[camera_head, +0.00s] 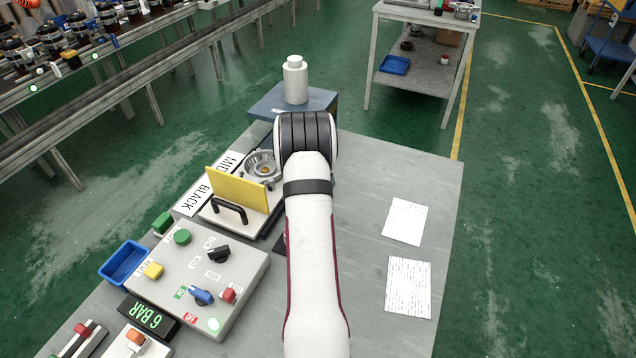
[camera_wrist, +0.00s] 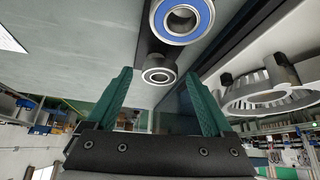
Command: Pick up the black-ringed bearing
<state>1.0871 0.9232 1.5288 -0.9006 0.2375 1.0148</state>
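In the wrist view, the black-ringed bearing (camera_wrist: 158,77) is a small steel ring with a dark face and a central hole. It appears in the gap between the fingertips of my gripper (camera_wrist: 157,72), whose two green fingers stand apart. I see no finger touching it, and I cannot tell how deep it sits between them. A larger blue-ringed bearing (camera_wrist: 157,20) lies just beyond it, at the top of the view. In the head view, my arm hides my gripper and both bearings.
A round metal housing (camera_head: 250,160) sits behind a yellow plate (camera_head: 236,188) with a black handle, left of my arm. A control panel (camera_head: 190,290) with knobs and a blue bin (camera_head: 124,262) are nearer. Two papers (camera_head: 405,222) lie right; the bench there is otherwise clear.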

